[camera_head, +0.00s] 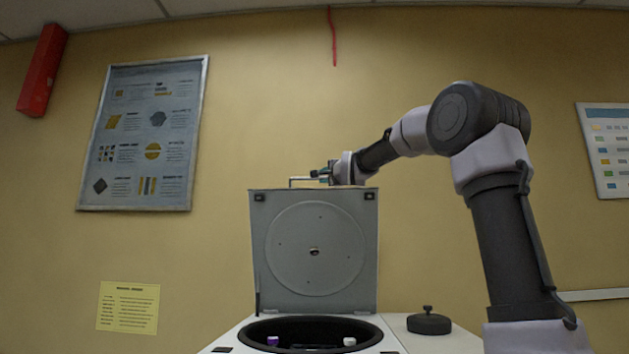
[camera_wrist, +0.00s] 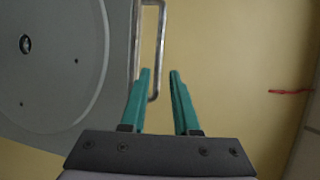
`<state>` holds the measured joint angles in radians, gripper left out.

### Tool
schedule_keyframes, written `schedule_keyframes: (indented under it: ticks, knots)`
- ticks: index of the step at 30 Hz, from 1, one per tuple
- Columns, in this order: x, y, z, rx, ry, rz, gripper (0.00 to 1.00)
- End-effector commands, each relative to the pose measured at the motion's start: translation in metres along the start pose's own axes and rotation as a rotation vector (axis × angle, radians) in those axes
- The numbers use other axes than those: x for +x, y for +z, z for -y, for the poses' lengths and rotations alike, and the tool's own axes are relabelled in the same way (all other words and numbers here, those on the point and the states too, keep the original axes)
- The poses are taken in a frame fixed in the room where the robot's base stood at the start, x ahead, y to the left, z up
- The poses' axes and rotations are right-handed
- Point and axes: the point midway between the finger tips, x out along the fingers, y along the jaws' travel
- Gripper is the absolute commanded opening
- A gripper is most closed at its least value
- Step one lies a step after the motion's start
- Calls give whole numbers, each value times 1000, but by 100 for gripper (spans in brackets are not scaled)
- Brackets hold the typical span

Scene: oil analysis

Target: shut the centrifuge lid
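The centrifuge (camera_head: 240,333) stands at the bottom centre of the head view. Its grey lid (camera_head: 282,290) is open and upright, with its round inner disc facing the camera. The lid also fills the left of the wrist view (camera_wrist: 60,110). A metal bar handle (camera_head: 300,179) runs along the lid's top edge; it also shows in the wrist view (camera_wrist: 162,40). My gripper (camera_wrist: 160,71) is open, its teal fingers apart, with part of the handle showing between them. I cannot tell its depth or any contact. In the head view my gripper (camera_head: 322,174) is at the lid's top edge.
Inside the dark bowl (camera_head: 312,327), a purple-capped item (camera_head: 272,341) and a white-capped item (camera_head: 349,341) show. A black round knobbed cover (camera_head: 429,321) lies on the white surface at right. Behind is a yellow wall with a framed poster (camera_head: 147,135).

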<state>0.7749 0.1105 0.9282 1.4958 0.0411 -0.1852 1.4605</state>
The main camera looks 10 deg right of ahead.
Motion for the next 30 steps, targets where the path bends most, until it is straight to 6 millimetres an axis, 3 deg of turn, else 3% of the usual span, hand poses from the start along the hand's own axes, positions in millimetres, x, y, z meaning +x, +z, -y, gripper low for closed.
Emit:
schedule_keyframes:
  ticks: [30]
  knots:
    - [87, 2, -3, -1, 4, 3, 30]
